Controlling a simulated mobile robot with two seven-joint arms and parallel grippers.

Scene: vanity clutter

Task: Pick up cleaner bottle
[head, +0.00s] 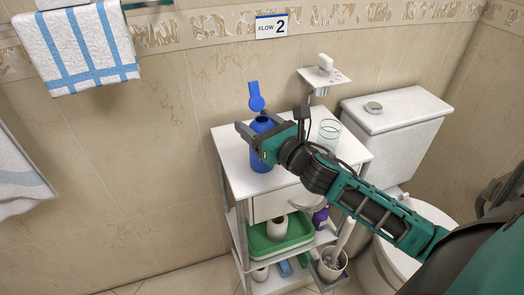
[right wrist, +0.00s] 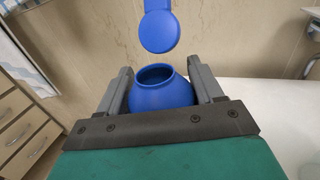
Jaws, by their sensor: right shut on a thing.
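A blue bottle (head: 261,162) stands upright at the white top of a small cabinet; I cannot tell whether its base touches the surface. Its round neck is open in the right wrist view (right wrist: 160,95). A blue lid (head: 256,98) shows above the neck, apart from it in the picture; it also shows in the right wrist view (right wrist: 159,28). My right gripper (head: 256,143) is shut on the bottle, with one finger on each side of its upper body. The fingers hide part of its sides. My left gripper is not in view.
A clear glass (head: 329,133) stands on the cabinet top (head: 231,140), right of the bottle. Lower shelves hold a green tray (head: 262,243), a purple bottle (head: 320,215) and other items. A toilet (head: 398,118) stands at right. Towels (head: 78,50) hang at left.

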